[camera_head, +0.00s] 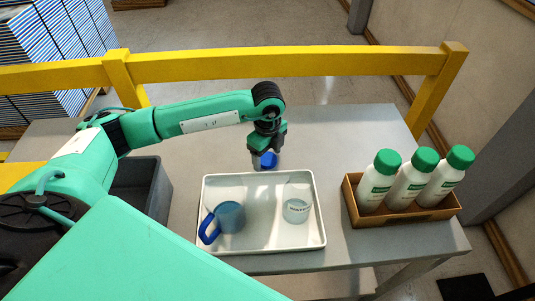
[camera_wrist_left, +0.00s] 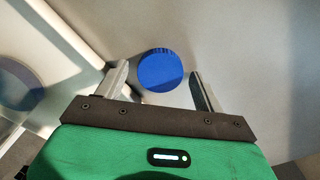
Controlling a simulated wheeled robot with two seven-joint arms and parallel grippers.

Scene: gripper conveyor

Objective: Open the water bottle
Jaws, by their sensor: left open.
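My left gripper (camera_head: 268,155) points down at the far edge of the white tray, its jaws open. A round blue cap-like thing (camera_head: 269,160) shows at its fingertips. In the left wrist view the blue disc (camera_wrist_left: 160,70) sits between the spread fingers of the left gripper (camera_wrist_left: 158,82), with gaps on both sides. I cannot tell whether it tops a bottle or lies loose. A clear container with dark lettering (camera_head: 297,212) stands in the tray, to the right. Three white bottles with green caps (camera_head: 411,183) stand upright at the right. My right gripper is out of view.
The white tray (camera_head: 262,248) also holds a bluish mug (camera_head: 231,217) with a blue handle. A brown box (camera_head: 410,217) holds the white bottles. A dark grey bin (camera_head: 150,190) is at the left. A yellow rail (camera_head: 290,64) runs behind the grey table (camera_head: 360,135), whose back right is clear.

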